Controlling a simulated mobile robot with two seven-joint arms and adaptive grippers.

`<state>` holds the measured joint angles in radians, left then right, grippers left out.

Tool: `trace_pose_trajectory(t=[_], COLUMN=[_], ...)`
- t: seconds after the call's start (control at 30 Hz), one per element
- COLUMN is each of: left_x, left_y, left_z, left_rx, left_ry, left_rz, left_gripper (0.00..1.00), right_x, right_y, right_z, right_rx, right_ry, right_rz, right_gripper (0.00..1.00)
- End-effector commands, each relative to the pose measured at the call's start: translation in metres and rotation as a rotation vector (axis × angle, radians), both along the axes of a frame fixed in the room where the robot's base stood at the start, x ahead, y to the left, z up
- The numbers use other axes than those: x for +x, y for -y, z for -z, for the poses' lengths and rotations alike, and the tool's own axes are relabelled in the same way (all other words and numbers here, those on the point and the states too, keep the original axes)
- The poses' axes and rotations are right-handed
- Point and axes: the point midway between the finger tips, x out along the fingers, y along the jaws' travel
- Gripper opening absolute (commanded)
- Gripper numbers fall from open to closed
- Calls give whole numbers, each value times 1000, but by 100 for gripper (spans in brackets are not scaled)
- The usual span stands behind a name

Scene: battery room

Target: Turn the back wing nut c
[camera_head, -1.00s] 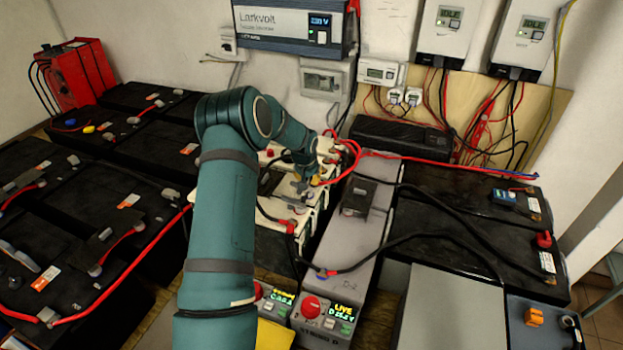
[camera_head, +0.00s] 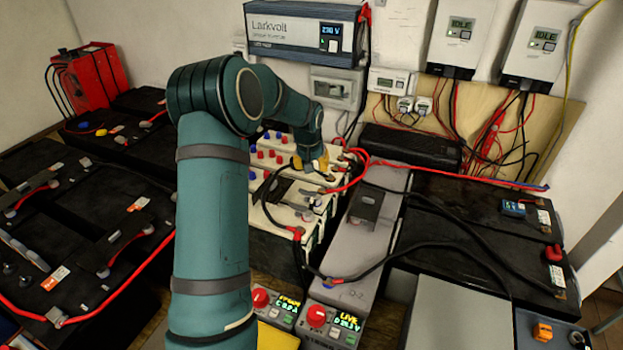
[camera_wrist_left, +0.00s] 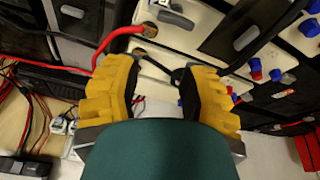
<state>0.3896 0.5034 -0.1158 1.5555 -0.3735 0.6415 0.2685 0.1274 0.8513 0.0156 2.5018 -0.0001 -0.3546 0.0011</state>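My left gripper (camera_head: 313,163) has yellow fingers and is over the back end of the cream batteries (camera_head: 262,215). In the left wrist view the gripper (camera_wrist_left: 162,68) is open, its two fingers spread apart. A metal terminal fastening with a red cable (camera_wrist_left: 139,50) shows near the left finger's tip, and a black cable (camera_wrist_left: 172,72) runs between the fingers. I see no wing nut clearly gripped, and I cannot tell which fastening is wing nut c. In the head view my own arm and fingers partly hide the back terminals. My right gripper is not in view.
Red cables (camera_head: 400,163) and black cables (camera_head: 440,205) cross just right of the gripper. A grey unit (camera_head: 345,245) stands beside the cream batteries. Red and blue caps (camera_wrist_left: 256,68) stick up near the right finger. The inverter (camera_head: 300,27) hangs on the wall behind.

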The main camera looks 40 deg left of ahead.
Motion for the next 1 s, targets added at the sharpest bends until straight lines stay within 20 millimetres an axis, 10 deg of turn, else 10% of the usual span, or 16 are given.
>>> trace_pose_trajectory(t=[0.5,1.0], left_x=[4,6], left_y=[-25,-24], left_z=[-14,18], left_rx=[-277,-302], left_ry=[-121,-138], left_rz=[-1218,-1418], left_gripper=[41,41], right_x=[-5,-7], right_y=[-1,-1], right_z=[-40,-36], right_rx=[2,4], right_ry=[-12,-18], right_rz=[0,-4], right_gripper=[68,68])
